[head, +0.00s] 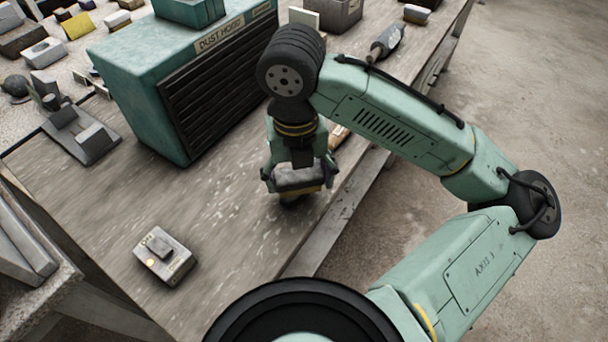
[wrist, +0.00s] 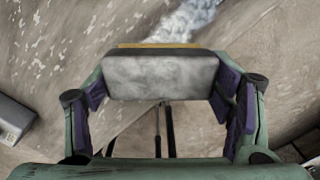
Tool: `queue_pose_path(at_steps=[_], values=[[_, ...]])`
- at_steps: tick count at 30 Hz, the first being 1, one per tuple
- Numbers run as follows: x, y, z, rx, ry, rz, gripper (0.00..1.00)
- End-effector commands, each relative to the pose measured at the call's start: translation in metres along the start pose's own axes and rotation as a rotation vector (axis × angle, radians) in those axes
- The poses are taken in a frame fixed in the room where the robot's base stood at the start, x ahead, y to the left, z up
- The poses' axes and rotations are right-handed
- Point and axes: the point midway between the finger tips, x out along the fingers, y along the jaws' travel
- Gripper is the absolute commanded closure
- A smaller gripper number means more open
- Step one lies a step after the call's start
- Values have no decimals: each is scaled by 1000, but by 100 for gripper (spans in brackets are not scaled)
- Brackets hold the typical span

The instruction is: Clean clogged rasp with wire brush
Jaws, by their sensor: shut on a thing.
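My gripper (head: 297,172) is over the front part of the workbench. Its purple-padded fingers, also in the wrist view (wrist: 165,95), are shut on a grey block (wrist: 158,78) with a yellowish edge; I cannot tell for sure whether it is the wire brush. Beyond the block in the wrist view lies a whitish, mottled strip (wrist: 188,20), which may be the plaster-clogged rasp. A wooden piece (head: 339,136) shows partly behind my gripper in the head view. Whether the block touches anything below is hidden.
A teal dust hood (head: 125,75) with a dark slatted front stands left of my gripper. A switch box (head: 164,257) marked ON sits near the front. A dark-handled tool (head: 386,42) lies at the back. The bench between switch box and gripper is clear.

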Motion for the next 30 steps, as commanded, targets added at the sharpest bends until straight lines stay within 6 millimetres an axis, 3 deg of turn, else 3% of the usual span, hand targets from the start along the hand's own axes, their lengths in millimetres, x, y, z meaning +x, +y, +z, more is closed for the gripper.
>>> queue_pose_path(at_steps=[6,14,24,30], values=[[-8,12,0,0,-1,-1,48],[-8,12,0,1,-1,-1,48],[-31,12,0,0,-2,-1,48],[-33,12,0,0,-1,-1,48]])
